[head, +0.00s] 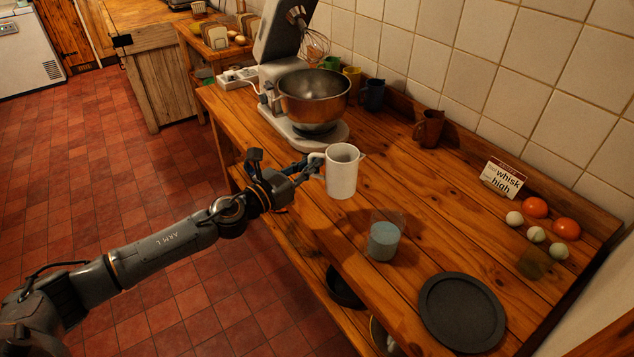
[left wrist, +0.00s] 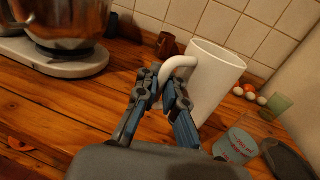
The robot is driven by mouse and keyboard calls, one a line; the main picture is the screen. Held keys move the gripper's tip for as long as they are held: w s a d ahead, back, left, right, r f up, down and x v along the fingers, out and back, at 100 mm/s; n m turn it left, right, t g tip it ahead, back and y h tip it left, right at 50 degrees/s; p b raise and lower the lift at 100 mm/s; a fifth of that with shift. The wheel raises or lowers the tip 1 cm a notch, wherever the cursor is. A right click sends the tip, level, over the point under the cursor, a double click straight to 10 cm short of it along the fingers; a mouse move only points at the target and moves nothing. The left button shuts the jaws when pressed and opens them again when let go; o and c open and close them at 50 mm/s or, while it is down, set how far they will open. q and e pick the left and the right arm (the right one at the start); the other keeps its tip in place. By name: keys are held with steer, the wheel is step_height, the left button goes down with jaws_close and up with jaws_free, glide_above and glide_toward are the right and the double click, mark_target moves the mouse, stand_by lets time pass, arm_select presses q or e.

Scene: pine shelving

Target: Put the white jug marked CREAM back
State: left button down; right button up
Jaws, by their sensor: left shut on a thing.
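The white jug (head: 341,172) is at the middle of the wooden counter, with its handle toward my left arm. It also shows in the left wrist view (left wrist: 212,82). No CREAM marking shows on the sides I see. My left gripper (head: 313,168) is shut on the jug's handle, its fingers (left wrist: 170,82) on either side of it in the left wrist view. The jug looks about upright in the head view; I cannot tell whether its base touches the counter. My right gripper is not in view.
A stand mixer with a steel bowl (head: 313,98) stands behind the jug. A grey-blue filled cup (head: 384,241) and a dark round plate (head: 462,312) are nearer. Mugs (head: 429,128), a "whisk high" card (head: 502,180), eggs and tomato-like items (head: 566,228) line the wall.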

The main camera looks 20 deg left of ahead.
arm_select(q)
steer(key=w+f, duration=0.1)
steer(key=f, duration=0.1)
steer(key=w+f+b, duration=0.2)
steer(key=w+f, duration=0.1)
steer(key=shift+w+a+f, duration=0.1)
steer(key=shift+a+f, duration=0.2)
steer(key=shift+a, duration=0.05)
step_height(320, 180, down, 2)
steer(key=shift+w+f+b, duration=0.1)
steer(key=shift+f+b, duration=0.15)
steer(key=shift+b, duration=0.3)
steer(key=shift+f, duration=0.25)
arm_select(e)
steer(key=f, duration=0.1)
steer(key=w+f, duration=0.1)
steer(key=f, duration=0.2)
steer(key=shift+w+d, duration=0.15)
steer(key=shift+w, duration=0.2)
arm_select(q)
steer(key=shift+f, duration=0.1)
steer(key=c, duration=1.5)
jaws_free()
steer(key=shift+f, duration=0.1)
steer(key=shift+o, duration=0.2)
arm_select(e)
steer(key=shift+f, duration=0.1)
